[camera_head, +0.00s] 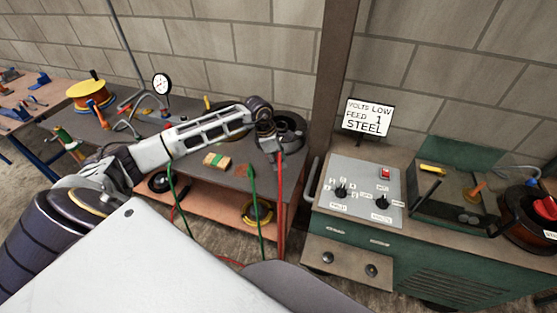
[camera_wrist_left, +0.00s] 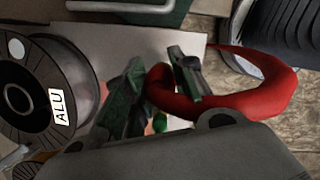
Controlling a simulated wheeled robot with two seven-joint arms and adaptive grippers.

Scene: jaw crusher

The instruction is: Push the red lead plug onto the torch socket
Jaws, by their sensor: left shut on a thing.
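My left gripper (camera_head: 275,153) is at the end of the white arm, over the right end of the grey workbench. It is shut on the red lead's end; the plug itself is mostly hidden by the fingers. The red lead (camera_head: 280,205) hangs down from the gripper past the bench's front edge. In the left wrist view, the fingers (camera_wrist_left: 153,85) are dark green, and the thick red lead (camera_wrist_left: 250,100) curves away to the right. Two dark round fittings, one at left (camera_head: 328,257) and one at right (camera_head: 371,270), are on the green machine's front; I cannot tell which is the torch socket. My right gripper is not visible.
A spool marked ALU (camera_wrist_left: 62,105) is close beside the gripper. A green lead (camera_head: 253,205) hangs just left of the red one. A brown post (camera_head: 333,80) stands between the bench and the green machine (camera_head: 460,270). A sign (camera_head: 369,117) stands on the machine.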

